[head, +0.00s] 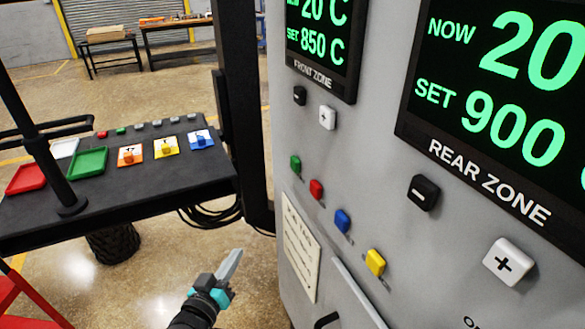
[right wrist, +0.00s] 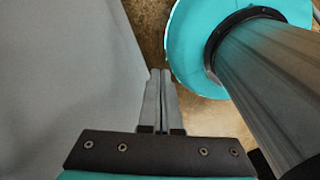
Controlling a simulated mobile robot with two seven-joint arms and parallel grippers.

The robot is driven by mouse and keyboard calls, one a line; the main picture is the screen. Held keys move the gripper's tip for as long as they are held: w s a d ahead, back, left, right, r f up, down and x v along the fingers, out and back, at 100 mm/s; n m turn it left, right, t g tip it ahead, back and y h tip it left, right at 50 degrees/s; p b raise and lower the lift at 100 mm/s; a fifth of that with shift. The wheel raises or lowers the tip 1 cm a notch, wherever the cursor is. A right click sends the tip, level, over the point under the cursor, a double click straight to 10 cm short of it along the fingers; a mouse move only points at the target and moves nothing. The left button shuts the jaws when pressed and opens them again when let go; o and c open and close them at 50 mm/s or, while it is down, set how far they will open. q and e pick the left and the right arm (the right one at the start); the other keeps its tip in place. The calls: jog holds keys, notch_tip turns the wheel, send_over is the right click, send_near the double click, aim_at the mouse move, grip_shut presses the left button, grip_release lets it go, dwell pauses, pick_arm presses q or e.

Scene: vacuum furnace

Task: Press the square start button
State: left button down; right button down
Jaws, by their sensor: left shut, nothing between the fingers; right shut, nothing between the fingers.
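My left gripper (head: 236,256) is shut and empty, low in front of the panel and left of the row, apart from the buttons. My right gripper (right wrist: 160,73) shows only in the right wrist view, shut and empty; no button shows there.
Front zone (head: 320,40) and rear zone (head: 500,90) displays sit above black minus and white plus buttons. A dark table (head: 130,208) at left holds trays and coloured blocks. A door handle (head: 327,320) is at the bottom. The air before the button row is clear.

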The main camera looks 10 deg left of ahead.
aim_at(295, 165)
pick_arm(q)
notch_tip(295, 165, up, 20)
jog(key=w+d+t+h+p, duration=0.1)
jog(key=t+h, duration=0.1)
jog(key=t, duration=0.2)
jog(key=shift+w+d+t+h, duration=0.2)
jog(key=shift+d+t+h, duration=0.1)
jog(key=shift+h, duration=0.1)
jog(key=shift+w+d+f, duration=0.1)
jog(key=shift+f, duration=0.05)
jog(key=w+d+b, duration=0.1)
jog(key=w+d, duration=0.3)
jog(key=d, duration=0.3)
jog(key=shift+w+b, duration=0.4)
jog(key=shift+d, duration=0.15)
dwell(0.8)
jog(key=shift+w+d, duration=0.2)
jog(key=shift+d, duration=0.1)
